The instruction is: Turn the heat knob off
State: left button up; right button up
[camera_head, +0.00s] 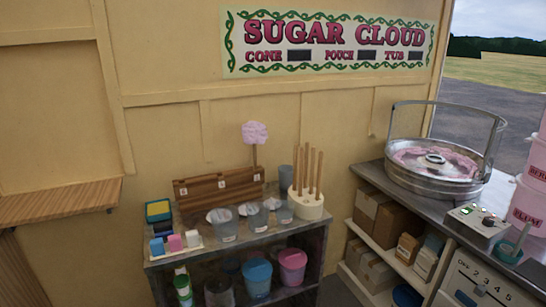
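A pale front panel (488,281) at the bottom right carries dial marks reading "OFF" and several numbers. A dark teal shape (465,298) below the marks, cut by the bottom edge, looks like the heat knob. Its pointer setting cannot be made out. A small grey control box (478,222) with a lit green spot and small switches sits on the counter above. Behind it stands the round metal floss machine (436,170) with pink floss in its bowl. Neither of my grippers is in view.
A metal counter (375,170) holds the machine, a teal round item (509,252) and pink tubs (530,198). Boxes (397,222) fill shelves below. A low shelf unit (165,258) to the left holds cups, a stick holder (306,204) and a wooden rack (218,188).

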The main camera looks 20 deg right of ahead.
aim_at(488, 222)
jog(key=z, duration=2.05)
